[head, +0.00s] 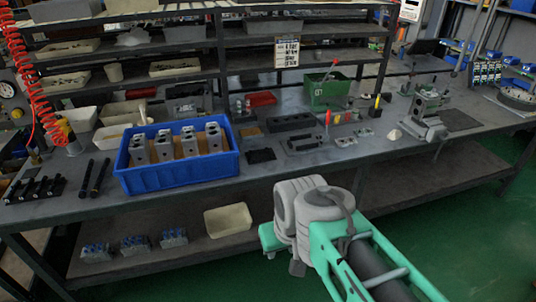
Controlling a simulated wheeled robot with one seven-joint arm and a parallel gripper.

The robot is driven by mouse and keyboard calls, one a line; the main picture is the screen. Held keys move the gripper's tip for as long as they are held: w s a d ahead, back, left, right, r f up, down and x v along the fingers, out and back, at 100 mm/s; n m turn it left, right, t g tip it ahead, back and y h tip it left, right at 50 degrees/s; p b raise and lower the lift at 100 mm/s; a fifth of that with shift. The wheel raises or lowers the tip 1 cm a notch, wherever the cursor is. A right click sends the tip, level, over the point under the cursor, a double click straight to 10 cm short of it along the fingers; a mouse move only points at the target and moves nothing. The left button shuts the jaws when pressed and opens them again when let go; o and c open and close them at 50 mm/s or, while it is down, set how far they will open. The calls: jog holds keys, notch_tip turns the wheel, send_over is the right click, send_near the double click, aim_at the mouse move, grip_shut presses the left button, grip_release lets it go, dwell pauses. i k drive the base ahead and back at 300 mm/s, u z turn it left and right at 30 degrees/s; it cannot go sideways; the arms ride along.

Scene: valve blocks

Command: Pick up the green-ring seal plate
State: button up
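I cannot make out a green ring on any plate at this size. Two small flat light-grey pieces lie on the workbench right of centre: a nearer plate-like piece (346,142) and a farther plate-like piece (366,133). Either could be a seal plate, but I cannot tell which. My arm, grey and teal, rises from the lower right in front of the bench edge. Its fingers do not show, so my gripper is not in view.
A blue bin (180,174) with several metal blocks stands at the left front of the bench (270,182). A dark fixture (303,143) sits mid-bench. A green bin (328,90) stands behind, and a vise (426,118) at right. Shelves (235,45) rise at the back.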

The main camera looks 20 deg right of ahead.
aim_at(363, 132)
jog(key=z, duration=2.3)
jog(key=i, duration=1.75)
jog(key=u, duration=2.75)
jog(key=i, duration=0.5)
jog(key=u, duration=0.1)
